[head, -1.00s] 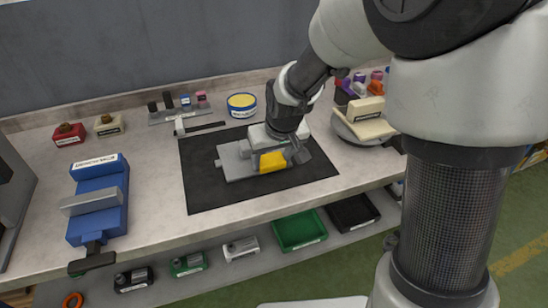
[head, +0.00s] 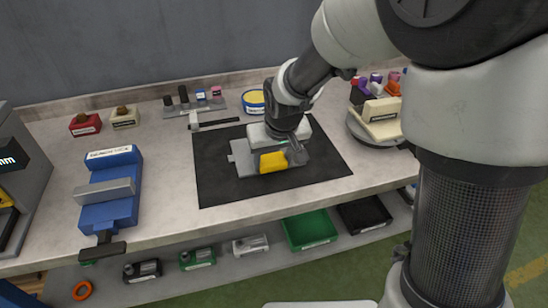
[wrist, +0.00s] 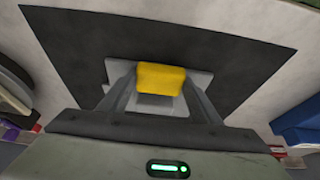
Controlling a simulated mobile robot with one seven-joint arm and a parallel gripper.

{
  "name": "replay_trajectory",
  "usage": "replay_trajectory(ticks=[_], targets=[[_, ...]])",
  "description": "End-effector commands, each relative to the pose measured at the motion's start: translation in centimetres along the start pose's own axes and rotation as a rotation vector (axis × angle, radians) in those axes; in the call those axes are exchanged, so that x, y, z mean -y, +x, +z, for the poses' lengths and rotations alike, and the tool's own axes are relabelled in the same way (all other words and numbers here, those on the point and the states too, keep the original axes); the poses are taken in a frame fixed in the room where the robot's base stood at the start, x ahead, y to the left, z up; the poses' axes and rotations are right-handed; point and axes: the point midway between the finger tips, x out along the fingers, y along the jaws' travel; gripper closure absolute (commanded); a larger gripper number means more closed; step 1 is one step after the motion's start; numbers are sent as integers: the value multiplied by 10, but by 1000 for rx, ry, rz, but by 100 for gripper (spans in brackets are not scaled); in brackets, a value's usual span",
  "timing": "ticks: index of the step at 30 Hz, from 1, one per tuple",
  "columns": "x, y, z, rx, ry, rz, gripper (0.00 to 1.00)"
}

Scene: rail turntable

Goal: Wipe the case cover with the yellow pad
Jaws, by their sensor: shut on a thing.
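The case cover (head: 243,160) is a flat grey plate with a small tab at its left end. It lies on a black mat (head: 215,187) on the bench. My gripper (head: 276,160) is over the cover and shut on the yellow pad (head: 272,163). In the wrist view the yellow pad (wrist: 161,79) sits between the two fingers of my gripper (wrist: 160,90), with the grey cover (wrist: 120,70) below it. The pad appears to be at the cover's top face; whether it touches is hard to tell. My gripper hides the cover's right part.
A blue vise (head: 112,195) stands at left. A hammer-like tool (head: 218,122), a small rack (head: 196,106) and a yellow-topped tin (head: 254,100) are behind the mat. Bins, including a green one (head: 310,230), line the lower shelf.

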Motion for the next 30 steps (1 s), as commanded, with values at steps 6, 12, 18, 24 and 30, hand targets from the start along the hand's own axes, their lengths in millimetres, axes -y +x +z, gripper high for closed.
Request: replay_trajectory(ticks=[6,12,18,24,30], targets=[[0,-16,-7,-2,0,0,60],[0,-36,-15,-2,0,0,60],[0,-54,-23,-3,0,0,60],[0,-70,-29,-3,0,1,60],[0,-70,-29,-2,0,1,60]])
